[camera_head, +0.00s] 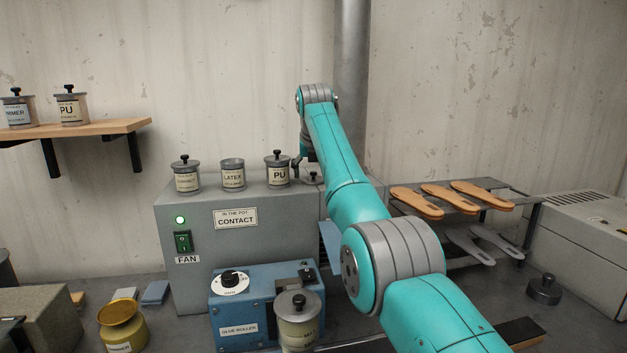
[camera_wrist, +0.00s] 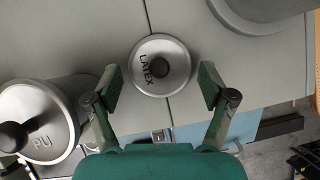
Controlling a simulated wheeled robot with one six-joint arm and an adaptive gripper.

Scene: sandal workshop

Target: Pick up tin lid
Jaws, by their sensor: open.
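A round metal tin lid (camera_wrist: 152,81) with a black knob, marked LATEX, lies flat on the grey cabinet top in the wrist view. In the head view the lid (camera_head: 313,179) shows small beside the PU tin. My gripper (camera_wrist: 160,86) is open and empty, with one finger on each side of the lid and gaps between them. In the head view my gripper (camera_head: 299,166) is partly hidden by my arm. The LATEX tin (camera_head: 232,179) stands without a lid on the cabinet, between two lidded tins.
The lidded PU tin (camera_head: 278,174) stands close to my gripper; it also shows in the wrist view (camera_wrist: 60,105). A grey pipe (camera_head: 350,80) rises behind. A rack with soles (camera_head: 482,193) stands right. A blue glue roller (camera_head: 245,295) sits in front of the cabinet (camera_head: 285,225).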

